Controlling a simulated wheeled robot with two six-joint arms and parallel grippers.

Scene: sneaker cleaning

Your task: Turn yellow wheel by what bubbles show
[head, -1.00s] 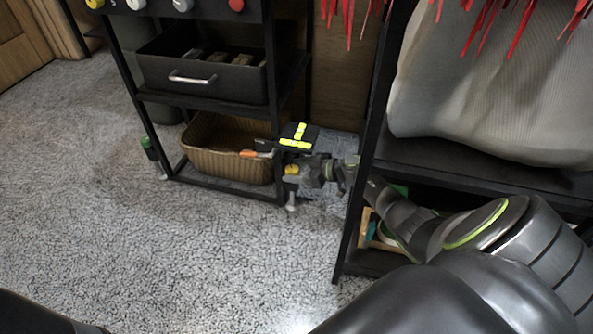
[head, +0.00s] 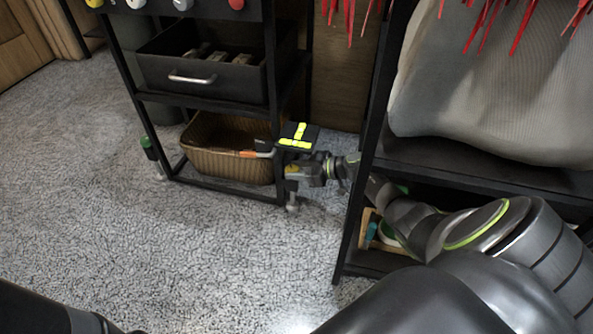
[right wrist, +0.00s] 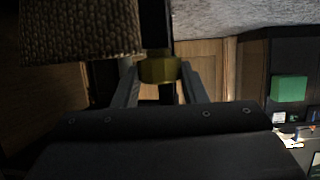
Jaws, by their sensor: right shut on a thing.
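The yellow wheel shows in the right wrist view (right wrist: 160,67) as a short yellow cylinder between the fingers. In the head view only a bit of yellow (head: 291,169) shows at the gripper, low on the dark rack's front right leg. My right gripper (head: 300,171) is shut on the wheel, reaching in from the right. Above it lies a black level (head: 298,135) with two bright yellow-green vials set in a T. The bubbles are too small to read. My left gripper is out of view; a dark part of my left arm shows at bottom left.
The black rack holds a drawer (head: 204,75) and a wicker basket (head: 222,152). An orange-and-black thing (head: 256,152) is beside the level. Another dark shelf (head: 357,220) stands right of the rack. Grey carpet (head: 200,250) in front is clear.

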